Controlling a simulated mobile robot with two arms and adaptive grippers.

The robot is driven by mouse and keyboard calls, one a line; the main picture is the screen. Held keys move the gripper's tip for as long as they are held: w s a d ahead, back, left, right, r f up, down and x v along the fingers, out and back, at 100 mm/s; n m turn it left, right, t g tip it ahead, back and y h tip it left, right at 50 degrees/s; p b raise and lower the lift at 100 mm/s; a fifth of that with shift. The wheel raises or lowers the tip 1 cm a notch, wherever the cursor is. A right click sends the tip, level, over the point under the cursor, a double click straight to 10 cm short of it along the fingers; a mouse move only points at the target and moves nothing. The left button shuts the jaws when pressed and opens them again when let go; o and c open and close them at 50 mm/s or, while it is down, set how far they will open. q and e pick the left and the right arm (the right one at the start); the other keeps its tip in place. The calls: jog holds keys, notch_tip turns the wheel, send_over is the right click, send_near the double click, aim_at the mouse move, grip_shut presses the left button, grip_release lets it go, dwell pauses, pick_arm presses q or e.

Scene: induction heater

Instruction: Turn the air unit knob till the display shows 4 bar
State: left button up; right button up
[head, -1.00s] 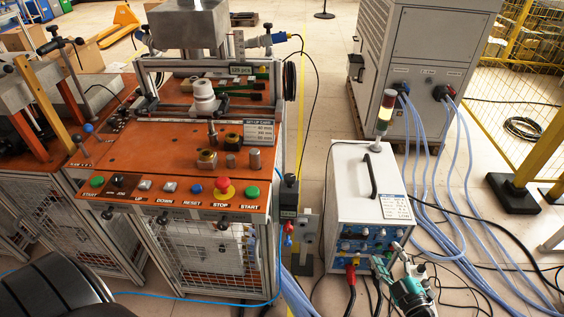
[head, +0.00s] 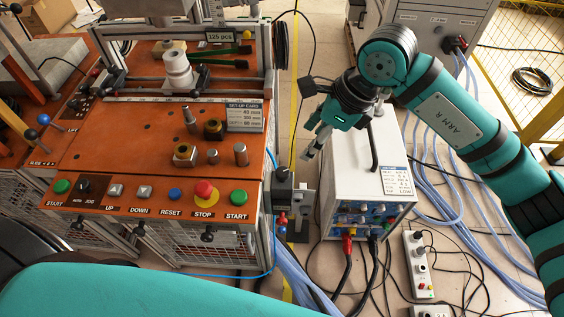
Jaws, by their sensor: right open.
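The air unit (head: 284,194) is a small dark box at the right side of the orange-topped machine, with a dark knob (head: 281,173) on top. Its display cannot be made out, so the pressure is not readable. My right gripper (head: 314,147) hangs to the right of and above the knob in the picture, beside the white box. It is open, apart from the knob, and its fingers point down and left. My left gripper is out of the picture.
The white box (head: 350,185) with a black handle stands right of the air unit, cables at its front. The orange panel (head: 150,203) with buttons and a red stop button (head: 204,190) lies to the left. Blue hoses (head: 300,280) run below the air unit.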

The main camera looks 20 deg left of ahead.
jog(key=p, duration=0.1)
send_near(283, 172)
jog(key=p+x, duration=0.1)
jog(key=x, duration=0.6)
jog(key=shift+a+f, duration=0.15)
jog(key=shift+f, duration=0.15)
jog(key=shift+a+f, duration=0.15)
jog(key=shift+f, duration=0.2)
jog(key=shift+a+f, duration=0.1)
jog(key=shift+f, duration=0.2)
jog(key=c, duration=1.1)
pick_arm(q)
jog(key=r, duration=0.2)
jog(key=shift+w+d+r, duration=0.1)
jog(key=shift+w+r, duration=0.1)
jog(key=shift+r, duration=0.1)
